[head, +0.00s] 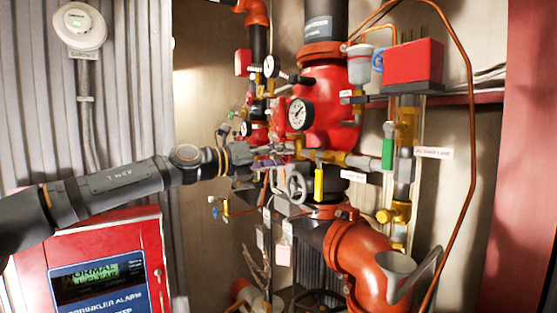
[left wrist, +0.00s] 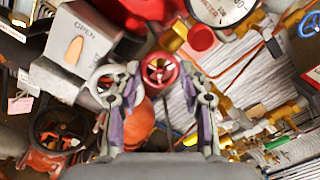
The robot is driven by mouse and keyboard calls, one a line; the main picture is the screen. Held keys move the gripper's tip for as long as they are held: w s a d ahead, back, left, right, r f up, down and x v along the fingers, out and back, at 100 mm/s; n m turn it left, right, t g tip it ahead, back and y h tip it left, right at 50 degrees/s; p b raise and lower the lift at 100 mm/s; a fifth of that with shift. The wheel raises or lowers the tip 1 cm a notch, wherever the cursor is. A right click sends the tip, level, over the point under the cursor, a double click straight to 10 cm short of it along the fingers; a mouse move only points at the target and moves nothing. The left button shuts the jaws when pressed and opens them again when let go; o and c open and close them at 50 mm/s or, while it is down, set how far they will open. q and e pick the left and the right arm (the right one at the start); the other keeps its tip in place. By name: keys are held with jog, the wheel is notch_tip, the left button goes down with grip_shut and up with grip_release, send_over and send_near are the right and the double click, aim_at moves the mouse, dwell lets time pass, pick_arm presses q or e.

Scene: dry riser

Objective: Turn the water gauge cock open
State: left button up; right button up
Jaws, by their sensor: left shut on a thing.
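A small red handwheel (left wrist: 160,70) sits between my left gripper's fingertips in the left wrist view; I take it to be the water gauge cock, though no label on it is readable. My left gripper (left wrist: 159,76) is shut on its rim, one finger on each side. In the head view my left gripper (head: 280,152) reaches in from the left to the pipework just below a round white-faced gauge (head: 300,114). The gauge's edge (left wrist: 222,8) also shows at the top of the left wrist view. The fingers largely hide the wheel in the head view. My right gripper is not in view.
A grey box marked OPEN (left wrist: 82,45) is close on the left in the wrist view. A red alarm panel (head: 95,265) is lower left.

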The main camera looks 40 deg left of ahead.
pick_arm(q)
jog(key=shift+a+r+n+b, duration=0.1)
jog(key=shift+n+b, duration=0.25)
jog(key=shift+n, duration=1.45)
jog(key=shift+r+n+b, duration=0.1)
jog(key=shift+n+b, duration=0.2)
jog(key=shift+n, duration=1.5)
jog(key=o, duration=1.1)
jog(key=shift+f, duration=0.15)
jog(key=shift+o, duration=0.2)
